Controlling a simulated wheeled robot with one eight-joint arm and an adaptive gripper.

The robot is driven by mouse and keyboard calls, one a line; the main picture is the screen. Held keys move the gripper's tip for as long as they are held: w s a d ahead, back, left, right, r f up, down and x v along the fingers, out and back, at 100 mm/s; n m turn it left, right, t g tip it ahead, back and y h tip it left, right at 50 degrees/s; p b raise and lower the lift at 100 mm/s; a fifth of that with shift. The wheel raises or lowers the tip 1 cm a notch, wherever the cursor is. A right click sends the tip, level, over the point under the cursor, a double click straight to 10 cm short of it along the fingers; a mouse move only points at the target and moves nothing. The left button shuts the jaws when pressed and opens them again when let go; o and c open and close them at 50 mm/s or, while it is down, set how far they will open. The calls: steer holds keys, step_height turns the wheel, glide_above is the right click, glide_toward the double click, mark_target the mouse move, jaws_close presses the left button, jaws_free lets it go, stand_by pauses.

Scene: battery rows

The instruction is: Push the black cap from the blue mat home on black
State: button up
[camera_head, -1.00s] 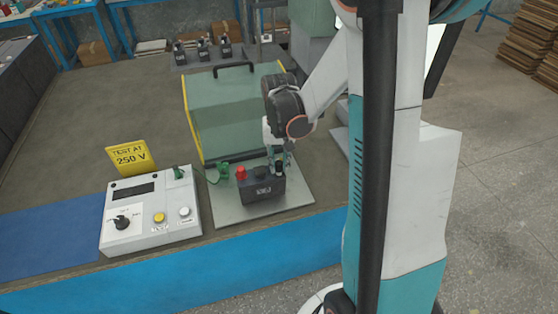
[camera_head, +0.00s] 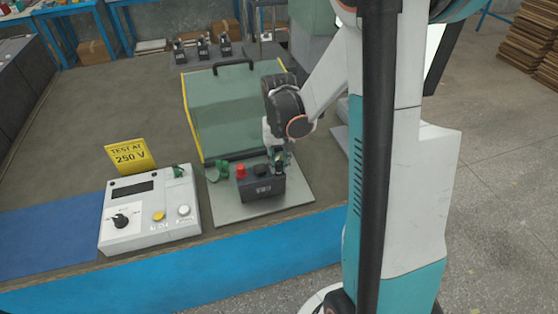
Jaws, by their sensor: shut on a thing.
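A dark box (camera_head: 262,190) with a label on its front stands on the grey plate (camera_head: 235,213). A red cap (camera_head: 241,171) is on its top left, and a dark round part (camera_head: 262,169) sits at the top middle. My gripper (camera_head: 280,163) points down at the box's top right corner, shut on a small dark thing that I take for the black cap; the fingers mostly hide it. I cannot tell how far it sits on the terminal below. The blue mat (camera_head: 40,245) at the left shows no cap on it.
A clear cover with yellow edges (camera_head: 230,115) stands just behind the box. A white tester (camera_head: 150,215) with a dial and buttons is to the left, with a yellow "TEST AT 250 V" sign (camera_head: 130,156) behind it. Green clips (camera_head: 220,171) lie beside the box.

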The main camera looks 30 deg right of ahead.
steer(key=shift+f+b, duration=0.4)
steer(key=shift+f, duration=0.05)
stand_by(0.6)
steer(key=o, duration=0.8)
steer(key=o, duration=0.5)
steer(key=shift+r, duration=0.1)
steer(key=shift+r+p, duration=2.55)
steer(key=shift+r, duration=0.85)
